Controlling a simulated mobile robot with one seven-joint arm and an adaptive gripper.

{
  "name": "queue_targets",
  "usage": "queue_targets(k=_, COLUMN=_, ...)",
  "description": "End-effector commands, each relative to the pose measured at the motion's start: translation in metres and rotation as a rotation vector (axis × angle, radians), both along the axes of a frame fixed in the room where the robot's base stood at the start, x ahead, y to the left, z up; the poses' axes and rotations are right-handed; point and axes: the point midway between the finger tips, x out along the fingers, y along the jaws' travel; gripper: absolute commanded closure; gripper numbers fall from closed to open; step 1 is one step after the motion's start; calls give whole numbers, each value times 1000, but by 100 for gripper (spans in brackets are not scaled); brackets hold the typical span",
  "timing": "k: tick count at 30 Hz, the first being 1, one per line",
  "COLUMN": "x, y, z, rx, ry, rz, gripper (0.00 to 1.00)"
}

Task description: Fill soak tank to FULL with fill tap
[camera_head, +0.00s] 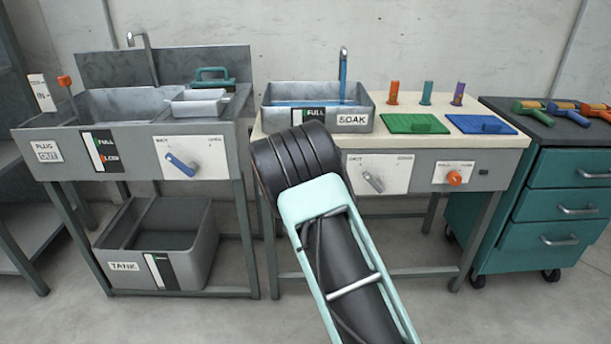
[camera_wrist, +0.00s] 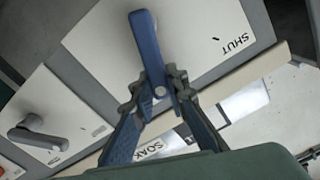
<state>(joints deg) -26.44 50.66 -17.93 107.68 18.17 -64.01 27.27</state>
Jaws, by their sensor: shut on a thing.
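The soak tank (camera_head: 275,122) is a grey basin on the bench, with a SOAK label and a FULL gauge (camera_head: 309,117) on its front. Blue water (camera_head: 300,103) shows inside, and a blue stream (camera_head: 343,70) runs from the spout above it. My gripper (camera_wrist: 160,88) is shut on the blue lever of the fill tap (camera_wrist: 147,40) in the wrist view. In the head view my arm hides the lever and the gripper. The gauge's exact level is too small to read.
A grey lever (camera_head: 373,182) and an orange knob (camera_head: 454,178) sit on the bench front, right of my arm. Green (camera_head: 413,123) and blue (camera_head: 481,124) trays lie on top. Left stands a sink with another blue lever (camera_head: 181,165) and a lower tank (camera_head: 202,258).

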Motion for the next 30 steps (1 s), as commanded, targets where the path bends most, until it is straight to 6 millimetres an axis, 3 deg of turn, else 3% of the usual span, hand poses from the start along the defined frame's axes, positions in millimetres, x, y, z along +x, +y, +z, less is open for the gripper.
queue_targets(k=5, x=0, y=1, z=0, rx=0, ry=-1, rz=2, gripper=100)
queue_targets(k=6, x=0, y=1, z=0, rx=-1, ry=-1, rz=2, gripper=82)
queue_targets(k=10, x=0, y=1, z=0, rx=-1, ry=0, rz=1, gripper=68)
queue_targets(k=22, x=-6, y=1, z=0, rx=-1, ry=0, rz=0, gripper=68)
queue_targets(k=30, x=-50, y=3, z=0, rx=-1, ry=3, rz=1, gripper=68)
